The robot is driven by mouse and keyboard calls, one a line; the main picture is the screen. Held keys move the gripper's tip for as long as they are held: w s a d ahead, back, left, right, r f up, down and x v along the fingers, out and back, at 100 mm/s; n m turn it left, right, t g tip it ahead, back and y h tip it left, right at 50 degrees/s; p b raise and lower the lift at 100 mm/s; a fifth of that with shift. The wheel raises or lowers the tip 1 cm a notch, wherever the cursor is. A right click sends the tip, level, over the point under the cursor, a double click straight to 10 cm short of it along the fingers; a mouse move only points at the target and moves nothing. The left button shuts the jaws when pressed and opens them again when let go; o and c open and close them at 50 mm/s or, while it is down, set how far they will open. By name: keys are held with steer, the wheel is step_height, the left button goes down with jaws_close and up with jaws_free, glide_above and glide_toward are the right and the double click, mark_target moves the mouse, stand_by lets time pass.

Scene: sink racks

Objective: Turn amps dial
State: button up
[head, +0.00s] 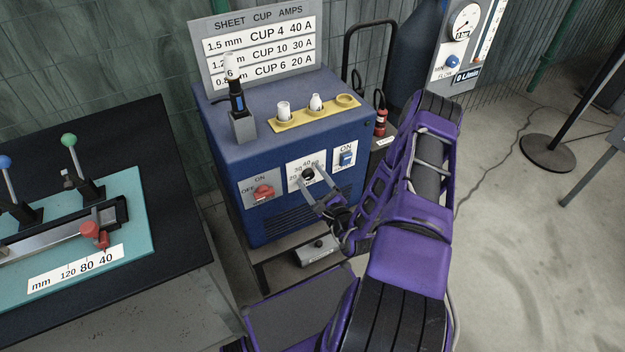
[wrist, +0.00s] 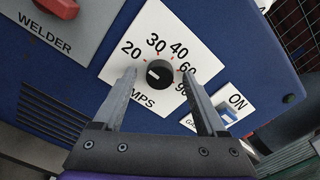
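The amps dial (head: 308,174) is a round black knob on a white plate on the front of the blue welder (head: 298,206). In the wrist view the dial (wrist: 160,75) shows a short white mark on its left side, toward the 20. The scale around it reads 20, 30, 40, 60 and a partly hidden number. My gripper (head: 314,188) is open in front of the plate. In the wrist view its two fingers (wrist: 160,88) stand on either side of the dial, with gaps showing; I cannot tell their exact depth to the knob.
A red switch (head: 263,192) sits left of the dial and a blue ON switch (head: 347,158) right of it. A chart (head: 260,46) on top lists 4 40 A, 10 30 A and 6 20 A. A yellow cup rack (head: 315,113) and a torch (head: 238,110) stand on the welder.

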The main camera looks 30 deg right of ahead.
steer(key=shift+s, duration=0.1)
steer(key=s, duration=1.7)
steer(key=shift+s+d+b, duration=0.15)
steer(key=shift+d+b, duration=0.15)
